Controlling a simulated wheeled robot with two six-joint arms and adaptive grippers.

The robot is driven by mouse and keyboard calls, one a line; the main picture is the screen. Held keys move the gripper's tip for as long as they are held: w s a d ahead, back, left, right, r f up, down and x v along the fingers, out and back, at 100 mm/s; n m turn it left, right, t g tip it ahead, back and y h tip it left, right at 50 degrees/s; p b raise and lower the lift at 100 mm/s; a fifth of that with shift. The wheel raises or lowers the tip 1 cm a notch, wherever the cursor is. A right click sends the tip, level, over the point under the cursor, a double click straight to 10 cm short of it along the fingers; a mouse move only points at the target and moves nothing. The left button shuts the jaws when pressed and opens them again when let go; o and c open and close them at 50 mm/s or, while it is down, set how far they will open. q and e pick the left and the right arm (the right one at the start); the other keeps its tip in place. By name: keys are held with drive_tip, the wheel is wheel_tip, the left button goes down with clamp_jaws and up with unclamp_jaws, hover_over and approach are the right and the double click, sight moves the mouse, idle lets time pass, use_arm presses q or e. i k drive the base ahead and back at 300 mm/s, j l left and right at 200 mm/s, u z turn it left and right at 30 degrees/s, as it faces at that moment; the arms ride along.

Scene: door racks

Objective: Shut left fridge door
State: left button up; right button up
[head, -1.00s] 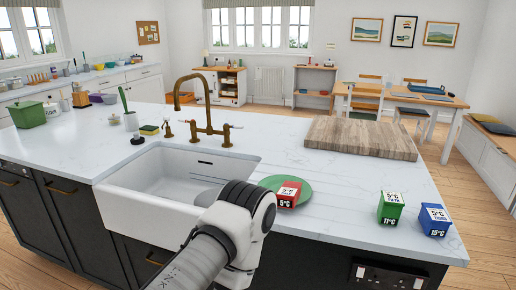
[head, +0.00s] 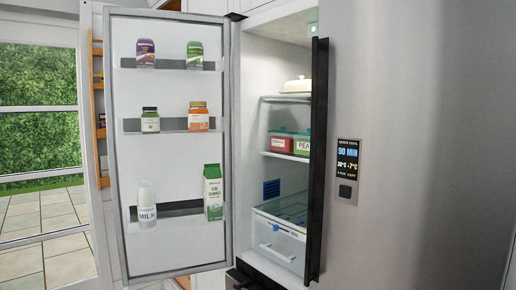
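The left fridge door (head: 168,90) stands wide open in the head view, swung out to the left with its inner side facing me. Its racks hold jars, a milk bottle (head: 147,205) and a green and white carton (head: 213,192). The fridge interior (head: 290,110) is exposed, with a covered dish, red and green boxes and a clear drawer (head: 279,240). Neither of my grippers shows in the head view.
The closed right fridge door (head: 420,140) fills the right side, with a small display (head: 348,158) on it. A dark vertical edge (head: 317,160) borders the opening. A wooden rack (head: 97,100) and a glazed door (head: 40,130) are at the left.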

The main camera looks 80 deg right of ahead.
sight(183, 243)
drive_tip(key=i+l+z, duration=0.25)
drive_tip(key=i, duration=0.25)
drive_tip(key=i+l+z, duration=0.3)
drive_tip(key=i, duration=0.25)
drive_tip(key=i+l+z, duration=0.25)
drive_tip(key=i, duration=0.3)
drive_tip(key=i+z, duration=0.3)
drive_tip(key=i, duration=0.2)
drive_tip(key=i+j+z, duration=0.25)
drive_tip(key=i, duration=0.3)
drive_tip(key=i+j+z, duration=0.1)
drive_tip(key=i+z, duration=0.15)
drive_tip(key=i, duration=0.3)
drive_tip(key=i+j+z, duration=0.3)
drive_tip(key=i, duration=0.25)
drive_tip(key=i+j+z, duration=0.25)
drive_tip(key=i+j, duration=0.2)
